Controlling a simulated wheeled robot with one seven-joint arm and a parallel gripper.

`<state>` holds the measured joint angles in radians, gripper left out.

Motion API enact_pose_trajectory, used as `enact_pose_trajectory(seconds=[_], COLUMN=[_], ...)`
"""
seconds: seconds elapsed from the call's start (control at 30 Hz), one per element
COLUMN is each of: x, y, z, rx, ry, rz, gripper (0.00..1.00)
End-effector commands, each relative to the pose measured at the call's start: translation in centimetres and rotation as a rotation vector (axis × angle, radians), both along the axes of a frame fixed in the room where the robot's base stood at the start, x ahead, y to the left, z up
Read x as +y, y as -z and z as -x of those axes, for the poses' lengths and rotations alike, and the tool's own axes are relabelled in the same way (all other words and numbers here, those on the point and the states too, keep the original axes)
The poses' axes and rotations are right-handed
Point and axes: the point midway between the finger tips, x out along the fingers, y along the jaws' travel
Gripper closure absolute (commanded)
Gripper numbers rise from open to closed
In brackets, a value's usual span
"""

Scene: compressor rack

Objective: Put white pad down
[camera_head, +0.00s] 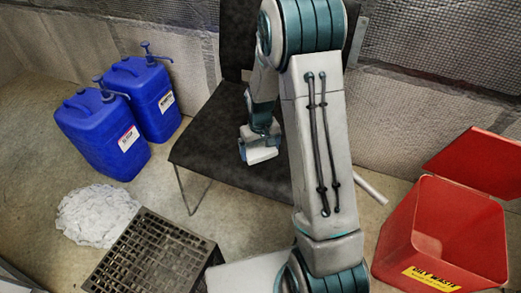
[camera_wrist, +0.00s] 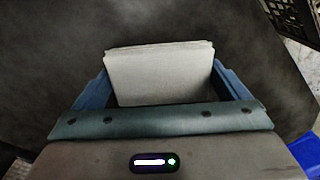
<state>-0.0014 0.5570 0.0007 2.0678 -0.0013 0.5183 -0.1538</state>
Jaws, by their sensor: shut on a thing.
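My gripper (camera_head: 259,146) is over the dark seat of a black chair (camera_head: 222,130). In the wrist view my gripper (camera_wrist: 162,82) has its blue fingers on either side of a white pad (camera_wrist: 158,76), which is held between them. The pad looks like a thin flat stack with a pale top edge. In the head view the pad (camera_head: 262,155) shows only as a small white piece at the fingertips. The dark seat (camera_wrist: 60,50) fills most of the wrist view behind the pad. I cannot tell whether the pad touches the seat.
Two blue jugs (camera_head: 104,135) with pumps stand left of the chair. A white crumpled heap (camera_head: 98,215) and a dark grated crate (camera_head: 150,255) are on the floor at lower left. A red oily-waste bin (camera_head: 450,240) with its lid open stands at right. A wall is behind.

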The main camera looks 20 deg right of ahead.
Motion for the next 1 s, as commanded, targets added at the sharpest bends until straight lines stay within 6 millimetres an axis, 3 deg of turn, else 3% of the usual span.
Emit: enact_pose_trajectory(seconds=[0.3,0.33,0.63,0.77,1.0], x=[0.0,0.0,0.0,0.0,0.0], y=[0.3,0.2,-0.3,-2.0,-7.4], z=[0.0,0.0,0.0,-0.1,-0.1], rx=[0.0,-0.001,-0.002,-0.004,-0.006], ry=[0.0,0.0,0.0,0.0,0.0], rz=[0.0,0.0,0.0,0.0,0.0], gripper=[0.27,0.0,0.0,0.0,0.0])
